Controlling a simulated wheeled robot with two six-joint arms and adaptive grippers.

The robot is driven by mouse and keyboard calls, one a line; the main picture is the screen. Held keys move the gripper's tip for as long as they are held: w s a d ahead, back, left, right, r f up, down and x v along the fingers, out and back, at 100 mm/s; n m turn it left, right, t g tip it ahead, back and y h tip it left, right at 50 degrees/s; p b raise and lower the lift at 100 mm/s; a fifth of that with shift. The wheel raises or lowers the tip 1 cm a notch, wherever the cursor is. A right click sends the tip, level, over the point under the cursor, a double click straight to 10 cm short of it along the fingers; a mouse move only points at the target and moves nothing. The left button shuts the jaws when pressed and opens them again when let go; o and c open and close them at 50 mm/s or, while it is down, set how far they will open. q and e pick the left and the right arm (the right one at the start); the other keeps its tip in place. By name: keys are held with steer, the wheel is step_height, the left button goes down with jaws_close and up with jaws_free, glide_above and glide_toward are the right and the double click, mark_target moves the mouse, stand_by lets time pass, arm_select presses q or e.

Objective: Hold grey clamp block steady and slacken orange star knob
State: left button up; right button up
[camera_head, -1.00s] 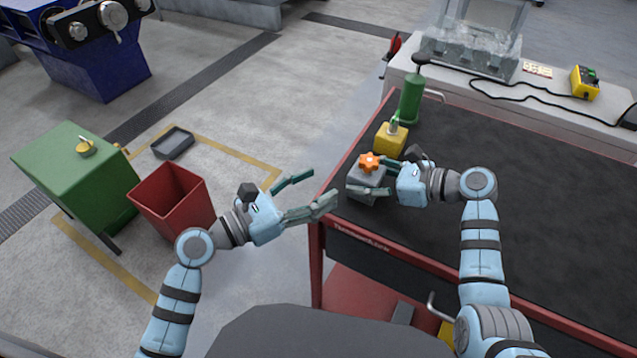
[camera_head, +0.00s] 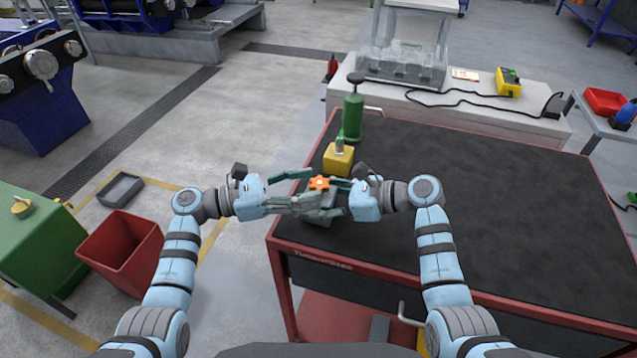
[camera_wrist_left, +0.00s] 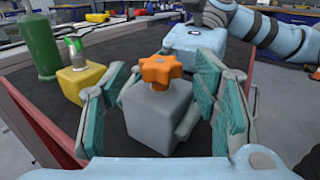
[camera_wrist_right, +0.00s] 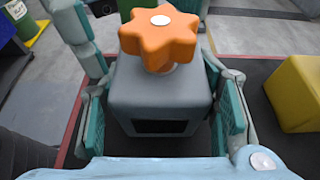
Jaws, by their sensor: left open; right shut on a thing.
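The grey clamp block (camera_wrist_left: 157,118) stands near the left edge of the black-topped bench. The orange star knob (camera_wrist_left: 161,69) sits on top of it; it also shows in the head view (camera_head: 319,183) and right wrist view (camera_wrist_right: 160,38). My right gripper (camera_head: 326,200) comes in from the right and is shut on the block, its fingers on two opposite sides below the knob. My left gripper (camera_head: 311,193) is open, its fingers spread to either side of the block and knob. In the head view the fingers hide much of the block.
A yellow block (camera_head: 338,160) and a green cylinder (camera_head: 352,117) stand just behind the clamp block. The bench top (camera_head: 480,195) is clear to the right. A red bin (camera_head: 122,252) and green cabinet (camera_head: 40,240) stand on the floor at left.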

mark_target(320, 182)
arm_select(q)
steer(key=x, duration=0.3)
steer(key=shift+d, duration=0.15)
steer(key=c, duration=1.2)
steer(key=shift+n+t, duration=0.3)
steer(key=shift+t, duration=0.1)
steer(key=shift+f+n+t+y, duration=0.1)
steer(key=shift+n+t+y, duration=0.85)
steer(key=shift+t, duration=0.85)
steer(key=shift+n+t+y, duration=1.25)
steer(key=shift+n+t, duration=0.5)
steer(key=shift+t, duration=0.15)
